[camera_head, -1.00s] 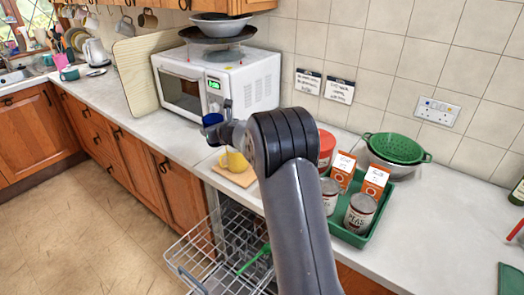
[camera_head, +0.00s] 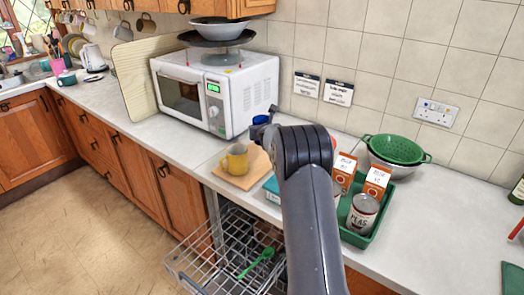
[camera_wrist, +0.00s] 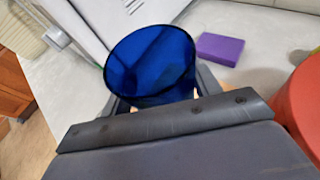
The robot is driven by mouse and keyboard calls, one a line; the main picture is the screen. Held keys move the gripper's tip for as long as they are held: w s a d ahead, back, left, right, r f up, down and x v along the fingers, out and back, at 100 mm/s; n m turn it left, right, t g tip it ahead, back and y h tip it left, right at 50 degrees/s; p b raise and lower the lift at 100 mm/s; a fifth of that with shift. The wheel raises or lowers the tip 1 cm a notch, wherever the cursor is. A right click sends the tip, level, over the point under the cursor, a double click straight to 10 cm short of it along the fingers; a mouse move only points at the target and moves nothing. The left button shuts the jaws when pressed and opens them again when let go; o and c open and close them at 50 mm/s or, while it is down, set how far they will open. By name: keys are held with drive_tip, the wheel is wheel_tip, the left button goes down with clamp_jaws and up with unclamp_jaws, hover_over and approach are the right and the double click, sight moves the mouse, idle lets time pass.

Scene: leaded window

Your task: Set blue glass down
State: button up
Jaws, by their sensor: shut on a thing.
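The blue glass (camera_wrist: 150,68) is between the jaws of my gripper (camera_wrist: 155,98) in the wrist view, its open rim toward the camera. My gripper is shut on it. My arm hides most of the gripper there. I cannot tell whether the glass touches the worktop.
A yellow mug (camera_head: 236,160) stands on a wooden board (camera_head: 238,180) left of my arm. The microwave (camera_head: 255,95) is behind. A purple block (camera_wrist: 220,49) and a red object (camera_wrist: 300,105) lie near the glass. A green tray (camera_head: 350,237) with cans and boxes stands right. The dishwasher rack (camera_head: 205,262) is pulled out.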

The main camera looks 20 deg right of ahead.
drive_tip(key=shift+f+b, duration=2.5)
drive_tip(key=shift+f, duration=0.5)
drive_tip(key=shift+f, duration=0.25)
drive_tip(key=o, duration=1.2)
drive_tip(key=shift+s+r, duration=0.1)
drive_tip(key=shift+r, duration=0.15)
drive_tip(key=shift+s+a+b, duration=0.1)
drive_tip(key=shift+s+b, duration=0.2)
drive_tip(key=shift+b, duration=0.15)
drive_tip(key=b+v, duration=0.3)
drive_tip(key=v, duration=0.8)
drive_tip(key=shift+r+b, duration=0.25)
drive_tip(key=shift+b, duration=0.05)
